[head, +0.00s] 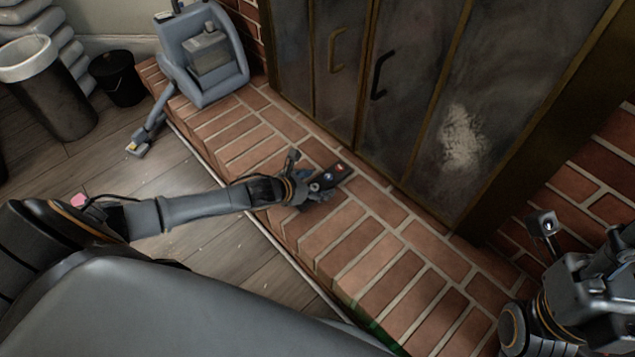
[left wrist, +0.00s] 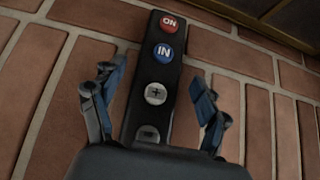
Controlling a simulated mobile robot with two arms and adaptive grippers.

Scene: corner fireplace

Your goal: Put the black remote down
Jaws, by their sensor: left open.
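The black remote (head: 334,175) lies on the brick hearth (head: 352,251) in front of the fireplace doors. In the left wrist view the remote (left wrist: 165,75) shows a red ON button, a blue IN button and grey buttons below. My left gripper (head: 318,184) is at the near end of the remote. In the left wrist view its two fingers (left wrist: 155,100) stand apart on either side of the remote, with a gap on each side. The lower end of the remote is hidden by the gripper. My right gripper (head: 590,290) is at the lower right, away from the remote; its fingers are unclear.
Metal fireplace doors (head: 405,90) with handles stand behind the hearth. A grey-blue device (head: 203,55) sits at the hearth's far left end. A black bucket (head: 118,78) and a dark bin (head: 50,88) stand on the wooden floor. The hearth right of the remote is clear.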

